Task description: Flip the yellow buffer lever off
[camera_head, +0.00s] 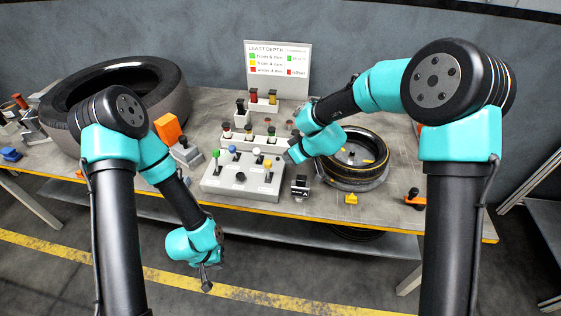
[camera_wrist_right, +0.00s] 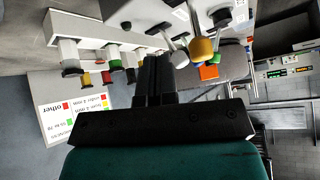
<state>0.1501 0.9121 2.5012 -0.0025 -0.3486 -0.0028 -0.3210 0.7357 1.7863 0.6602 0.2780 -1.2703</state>
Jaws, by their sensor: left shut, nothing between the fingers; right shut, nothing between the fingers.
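The grey control box (camera_head: 228,190) stands on the table with a row of knobbed levers. The yellow lever (camera_head: 268,164) is at the right end of its row; its knob also shows large in the right wrist view (camera_wrist_right: 201,48). A white-knobbed lever (camera_head: 257,152) stands beside it. My right gripper (camera_head: 293,156) is shut and empty, just right of the yellow lever; in the right wrist view its closed fingers (camera_wrist_right: 153,78) lie left of the yellow knob, apparently apart from it. My left gripper (camera_head: 207,285) is shut and empty, hanging low in front of the table.
A tyre on a round stand (camera_head: 355,160) is right of the box, and a large tyre (camera_head: 165,85) is at the left. A rack of coloured stamps (camera_head: 250,138) stands behind the box. A sign (camera_head: 278,68) is at the back. A small black device (camera_head: 300,186) sits right of the box.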

